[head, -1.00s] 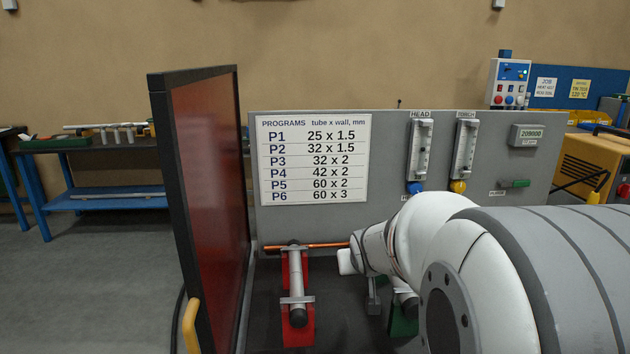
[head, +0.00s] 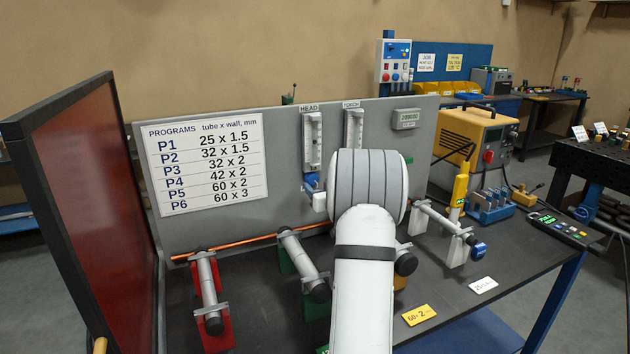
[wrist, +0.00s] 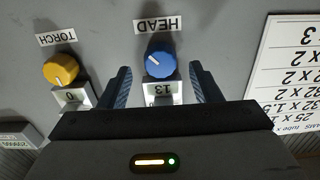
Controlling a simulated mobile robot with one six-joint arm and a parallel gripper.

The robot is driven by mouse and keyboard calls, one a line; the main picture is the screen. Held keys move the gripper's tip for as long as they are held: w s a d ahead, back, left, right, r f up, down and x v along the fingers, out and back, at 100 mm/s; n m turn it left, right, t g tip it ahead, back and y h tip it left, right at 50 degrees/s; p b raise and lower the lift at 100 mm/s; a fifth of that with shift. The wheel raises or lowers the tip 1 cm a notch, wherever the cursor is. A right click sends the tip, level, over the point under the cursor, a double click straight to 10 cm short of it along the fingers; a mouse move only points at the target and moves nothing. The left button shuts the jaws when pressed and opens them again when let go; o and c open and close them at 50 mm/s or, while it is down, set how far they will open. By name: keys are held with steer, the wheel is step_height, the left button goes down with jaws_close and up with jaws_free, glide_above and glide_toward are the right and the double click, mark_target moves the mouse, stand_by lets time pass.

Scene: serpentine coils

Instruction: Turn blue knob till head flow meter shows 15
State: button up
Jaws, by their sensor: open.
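The blue knob (wrist: 160,64) sits under the HEAD label on the grey panel, and the wrist view shows it upside down. My gripper (wrist: 160,80) is open, with one finger on each side of the blue knob and gaps on both sides. In the head view the blue knob (head: 311,181) is partly hidden by my arm. The HEAD flow meter tube (head: 312,140) stands above it; its float level is too small to read.
A yellow knob (wrist: 61,69) under the TORCH label, its display reading 0, is beside the blue one. The TORCH flow meter (head: 353,128) stands right of the HEAD meter. A programs sign (head: 206,165) hangs at left. Tube stands and a copper tube (head: 240,243) lie below.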

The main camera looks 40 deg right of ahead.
mark_target(314, 181)
steer(key=shift+x, duration=1.6)
steer(key=shift+c, duration=0.4)
steer(key=c, duration=0.9)
steer(key=shift+m, duration=0.3)
